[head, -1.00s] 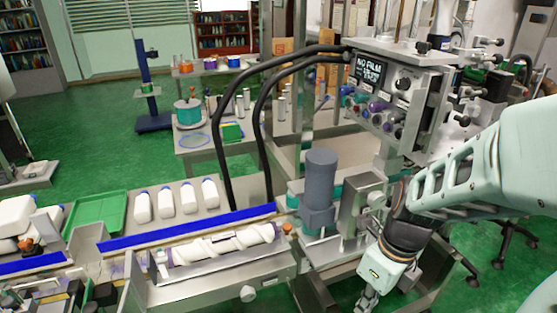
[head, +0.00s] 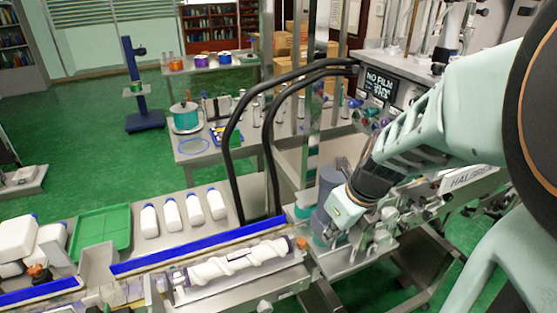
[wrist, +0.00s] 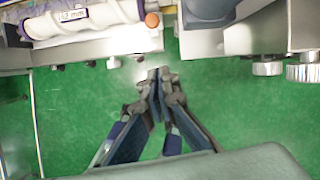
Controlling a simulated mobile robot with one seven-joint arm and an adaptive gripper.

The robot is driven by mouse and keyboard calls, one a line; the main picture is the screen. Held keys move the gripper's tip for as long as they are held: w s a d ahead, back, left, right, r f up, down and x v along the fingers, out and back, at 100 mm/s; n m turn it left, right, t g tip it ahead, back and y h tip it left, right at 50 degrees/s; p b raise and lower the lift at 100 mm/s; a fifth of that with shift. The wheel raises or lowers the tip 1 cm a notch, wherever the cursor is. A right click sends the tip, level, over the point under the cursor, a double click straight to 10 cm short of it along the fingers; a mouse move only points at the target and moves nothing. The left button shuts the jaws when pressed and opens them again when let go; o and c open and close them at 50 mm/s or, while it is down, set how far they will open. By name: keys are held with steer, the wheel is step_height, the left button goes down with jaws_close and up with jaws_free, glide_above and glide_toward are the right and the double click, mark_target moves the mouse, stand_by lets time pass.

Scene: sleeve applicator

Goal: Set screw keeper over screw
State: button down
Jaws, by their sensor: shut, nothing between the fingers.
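The white spiral screw (head: 238,262) lies in its metal trough behind the front of the machine, along the blue rail. Its right end shows at the top left of the wrist view (wrist: 95,18), with a small printed label. An orange knob (wrist: 152,20) sits just past that end; it also shows in the head view (head: 301,243). I cannot tell which part is the screw keeper. My gripper (wrist: 158,76) is shut and empty, with green floor below its fingertips, in front of the metal edge and right of the screw's end.
A blue rail (head: 200,245) runs behind the screw. White bottles (head: 172,213) and a green tray (head: 103,230) stand beyond it. A grey cylinder (head: 328,185) stands close to my gripper. Metal knobs (wrist: 267,67) stick out at the right of the wrist view.

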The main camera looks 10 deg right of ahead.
mark_target(303, 240)
steer(key=shift+f, duration=0.1)
steer(key=b+x, duration=0.3)
steer(key=w+b+x, duration=0.1)
steer(key=b+x, duration=0.3)
steer(key=w+a+r+b+x, duration=0.1)
steer(key=b+x, duration=0.2)
steer(key=x, duration=0.1)
steer(key=shift+w+a+f+b, duration=0.15)
steer(key=shift+w+f+b, duration=0.15)
steer(key=shift+w+a, duration=0.2)
steer(key=shift+w, duration=0.1)
steer(key=w+p, duration=0.1)
steer(key=w+a, duration=0.1)
steer(key=w, duration=0.1)
steer(key=shift+w+r+p, duration=0.2)
steer(key=shift+p, duration=0.2)
steer(key=shift+w+a+f, duration=0.2)
steer(key=shift+w, duration=0.3)
steer(key=shift+s, duration=0.1)
